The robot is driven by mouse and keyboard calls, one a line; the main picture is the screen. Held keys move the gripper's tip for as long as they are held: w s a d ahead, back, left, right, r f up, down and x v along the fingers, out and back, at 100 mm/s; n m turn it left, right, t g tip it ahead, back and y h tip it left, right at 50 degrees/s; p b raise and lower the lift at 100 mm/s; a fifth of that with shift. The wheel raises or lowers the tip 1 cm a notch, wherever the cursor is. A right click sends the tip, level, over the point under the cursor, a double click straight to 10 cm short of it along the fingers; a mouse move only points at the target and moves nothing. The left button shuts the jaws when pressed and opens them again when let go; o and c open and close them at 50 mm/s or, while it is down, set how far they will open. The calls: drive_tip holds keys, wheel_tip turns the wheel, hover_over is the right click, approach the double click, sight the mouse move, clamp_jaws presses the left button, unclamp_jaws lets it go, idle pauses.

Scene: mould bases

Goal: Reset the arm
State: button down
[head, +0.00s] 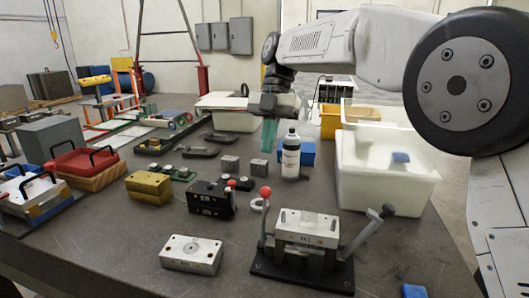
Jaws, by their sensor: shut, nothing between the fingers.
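My arm reaches in from the right in the head view, with its large dark joint at the upper right. My gripper (269,132) points down over the far middle of the table. Its greenish fingers look closed together, with nothing between them.
A clamp fixture (305,236) with upright levers stands at the front. Nearby are a silver block (191,255), a brass block (149,187) and a black block (209,198). White bins (386,182) stand at the right. The front left tabletop (105,240) is clear.

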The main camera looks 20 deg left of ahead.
idle(0.4)
drive_tip(key=s+d+f+m+t, duration=0.1)
drive_tip(key=s+d+f+m, duration=0.15)
drive_tip(key=d+m, duration=0.65)
drive_tip(key=s+d+f+m+t, duration=0.1)
drive_tip(key=s+d+f+m, duration=0.15)
drive_tip(key=d+m, duration=0.6)
drive_tip(key=s+d+f+m+t, duration=0.3)
drive_tip(key=s+d+m, duration=1.3)
drive_tip(key=s+d, duration=0.7)
drive_tip(key=shift+s+d+f+m+t+h, duration=0.2)
drive_tip(key=shift+s+d+m+t+h, duration=0.15)
drive_tip(key=shift+s+t, duration=0.4)
drive_tip(key=shift+w, duration=0.1)
